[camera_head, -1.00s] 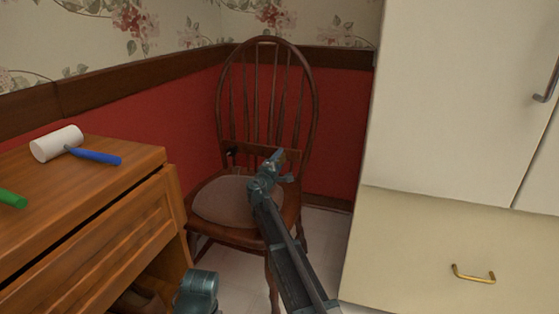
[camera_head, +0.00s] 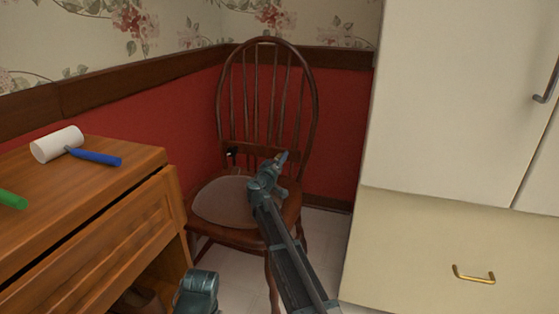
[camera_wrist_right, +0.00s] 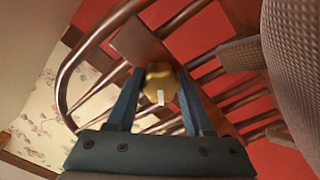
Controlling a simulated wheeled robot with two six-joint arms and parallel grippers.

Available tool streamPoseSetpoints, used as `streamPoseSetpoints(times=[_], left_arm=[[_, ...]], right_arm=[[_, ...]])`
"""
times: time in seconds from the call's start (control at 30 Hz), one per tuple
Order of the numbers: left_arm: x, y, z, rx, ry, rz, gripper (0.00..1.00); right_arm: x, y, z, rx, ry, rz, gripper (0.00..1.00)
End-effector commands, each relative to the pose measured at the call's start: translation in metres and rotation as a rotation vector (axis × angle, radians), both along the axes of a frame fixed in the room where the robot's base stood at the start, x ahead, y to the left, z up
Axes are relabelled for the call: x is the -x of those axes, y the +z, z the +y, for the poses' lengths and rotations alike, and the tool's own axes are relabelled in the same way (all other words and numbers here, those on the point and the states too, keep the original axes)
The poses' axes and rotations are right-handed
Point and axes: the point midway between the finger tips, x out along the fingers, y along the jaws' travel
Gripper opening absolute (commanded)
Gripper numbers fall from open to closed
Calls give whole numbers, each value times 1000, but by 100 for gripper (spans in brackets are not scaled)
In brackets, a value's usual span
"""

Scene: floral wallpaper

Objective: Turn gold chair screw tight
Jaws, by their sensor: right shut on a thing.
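The brown wooden chair (camera_head: 268,120) with a spindle back and a greyish seat pad stands in the corner. My right gripper (camera_head: 282,160) reaches the right side of the chair at the lower back, above the seat. In the right wrist view the gold screw (camera_wrist_right: 161,80) is between the two fingers, which are shut on it, beside a wooden chair part (camera_wrist_right: 140,42). In the head view the screw is hidden by the gripper.
A wooden dresser (camera_head: 90,215) at the left holds a white-headed mallet with a blue handle (camera_head: 60,145) and a green handle (camera_head: 12,199). A cream cabinet (camera_head: 450,130) stands at the right. A small dark piece (camera_head: 232,153) is at the chair back's left side.

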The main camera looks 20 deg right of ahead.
Motion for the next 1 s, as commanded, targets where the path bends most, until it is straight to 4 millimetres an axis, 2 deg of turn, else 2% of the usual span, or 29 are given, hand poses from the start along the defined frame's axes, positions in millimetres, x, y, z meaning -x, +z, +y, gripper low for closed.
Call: streamPoseSetpoints(times=[0.4, 1.0], left_arm=[[0, 0, 0, 0, 0, 0, 50], [0, 0, 0, 0, 0, 0, 50]], right_arm=[[1, 0, 0, -174, -1, -117, 0], [1, 0, 0, -209, -1, -140, 0]])
